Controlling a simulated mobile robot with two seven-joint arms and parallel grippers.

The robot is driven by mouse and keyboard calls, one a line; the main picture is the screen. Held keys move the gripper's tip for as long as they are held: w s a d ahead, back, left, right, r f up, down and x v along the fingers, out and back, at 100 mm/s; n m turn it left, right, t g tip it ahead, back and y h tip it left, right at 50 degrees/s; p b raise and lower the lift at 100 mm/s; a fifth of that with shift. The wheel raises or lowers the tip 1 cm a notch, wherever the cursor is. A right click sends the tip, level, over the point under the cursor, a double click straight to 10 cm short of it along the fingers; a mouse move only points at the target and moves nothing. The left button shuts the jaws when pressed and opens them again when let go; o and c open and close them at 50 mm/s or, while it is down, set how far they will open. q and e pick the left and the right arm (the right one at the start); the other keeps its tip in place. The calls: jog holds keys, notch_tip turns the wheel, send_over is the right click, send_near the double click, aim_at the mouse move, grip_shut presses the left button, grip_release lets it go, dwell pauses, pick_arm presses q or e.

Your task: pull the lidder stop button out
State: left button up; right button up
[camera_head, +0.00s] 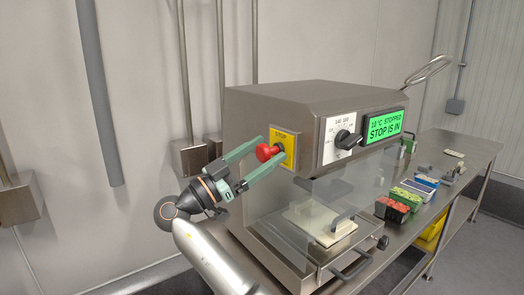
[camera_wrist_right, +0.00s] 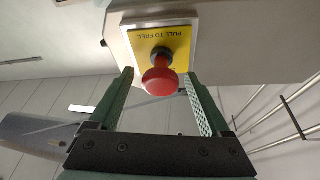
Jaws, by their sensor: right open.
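The red stop button (camera_head: 265,152) sticks out from a yellow plate (camera_head: 286,147) on the front left of the lidder (camera_head: 300,105). The lidder's green display (camera_head: 386,125) reads "10 °C STOPPED, STOP IS IN". My right gripper (camera_head: 262,158) is open, with one green finger on either side of the button. In the right wrist view the red button (camera_wrist_right: 160,80) lies between the two fingertips (camera_wrist_right: 160,90), with gaps on both sides. The plate there (camera_wrist_right: 160,42) reads "PULL TO FREE". My left gripper is not in view.
A black dial (camera_head: 346,139) sits right of the button. A clear guard and a tray with a handle (camera_head: 352,268) are below it. Several filled punnets (camera_head: 392,208) stand on the steel bench to the right. Wall boxes and pipes are behind my right arm.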

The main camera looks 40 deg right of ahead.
grip_shut()
dwell(0.7)
dwell(0.3)
